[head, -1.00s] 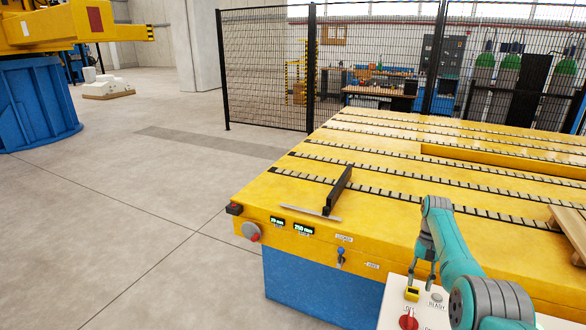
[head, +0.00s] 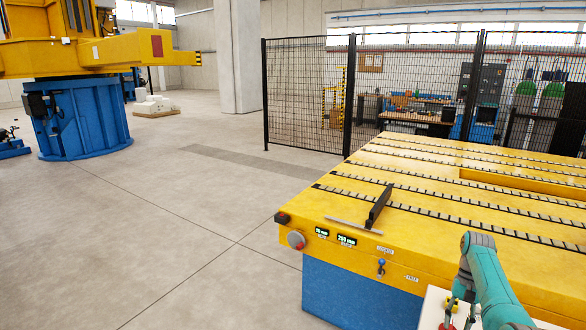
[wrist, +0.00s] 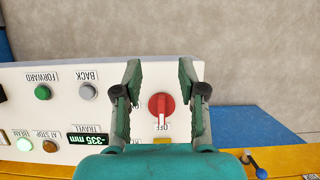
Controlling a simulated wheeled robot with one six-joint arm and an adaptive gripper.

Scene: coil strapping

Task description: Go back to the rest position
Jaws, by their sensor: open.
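My gripper (wrist: 160,72) is open in the wrist view, with its two fingers apart over a white control panel (wrist: 115,112). A red rotary switch (wrist: 160,108) marked OFF shows between the fingers, and nothing is clasped. I cannot tell from this view how far the fingers are above the panel. In the head view my gripper (head: 455,312) is low at the right, beside the teal arm, over the panel (head: 432,312). The fingertips are hard to make out there.
A yellow table (head: 350,200) with black slatted rows fills the right of the head view, with a blue base (head: 350,295). A black mesh fence (head: 305,95) stands behind. Open concrete floor (head: 190,210) lies left, and a blue and yellow machine (head: 80,125) stands farther back.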

